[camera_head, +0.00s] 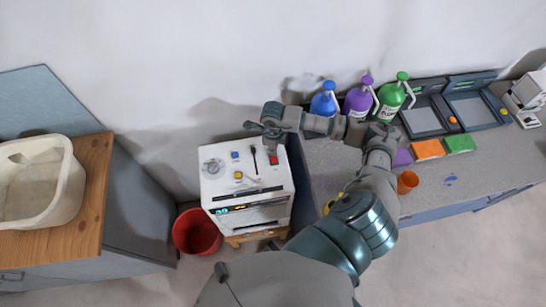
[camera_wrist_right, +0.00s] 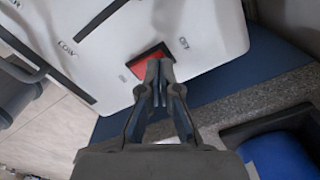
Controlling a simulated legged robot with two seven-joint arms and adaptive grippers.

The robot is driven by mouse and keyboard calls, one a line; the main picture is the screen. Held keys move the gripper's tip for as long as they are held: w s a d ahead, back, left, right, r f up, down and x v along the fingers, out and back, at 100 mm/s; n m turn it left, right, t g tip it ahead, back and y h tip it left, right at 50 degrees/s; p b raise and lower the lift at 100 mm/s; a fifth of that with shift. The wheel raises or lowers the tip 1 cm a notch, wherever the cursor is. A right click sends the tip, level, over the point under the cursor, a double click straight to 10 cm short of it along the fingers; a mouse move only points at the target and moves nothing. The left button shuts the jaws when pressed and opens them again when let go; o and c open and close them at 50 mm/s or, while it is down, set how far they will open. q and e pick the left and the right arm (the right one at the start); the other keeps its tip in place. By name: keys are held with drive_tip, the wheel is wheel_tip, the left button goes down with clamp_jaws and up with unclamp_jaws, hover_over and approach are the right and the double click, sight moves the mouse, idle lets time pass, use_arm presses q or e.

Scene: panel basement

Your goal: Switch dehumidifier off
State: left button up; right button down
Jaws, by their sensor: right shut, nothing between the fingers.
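The dehumidifier (camera_head: 246,190) is a white box with a small lit display on its front. Its top carries a round dial, a blue button, a yellow button, a black slider and a red rocker switch (camera_head: 273,160). My right gripper (camera_head: 271,148) is above the right rear of this top, pointing down. In the right wrist view the shut, empty fingertips (camera_wrist_right: 160,66) are at the red switch (camera_wrist_right: 150,60) and cover part of it. I cannot tell whether they touch it. The label by the switch is partly readable. My left gripper is not in view.
A red bucket (camera_head: 197,231) stands on the floor left of the dehumidifier. The grey counter (camera_head: 340,165) at right holds blue, purple and green bottles (camera_head: 358,99), trays and an orange cup (camera_head: 407,181). A white tub (camera_head: 35,180) sits on the wooden top at left.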

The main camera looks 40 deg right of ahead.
drive_tip(key=shift+f+b, duration=0.45)
drive_tip(key=shift+f, duration=0.15)
drive_tip(key=shift+r, duration=0.1)
drive_tip(key=shift+r+p, duration=2.15)
drive_tip(key=shift+r, duration=1.3)
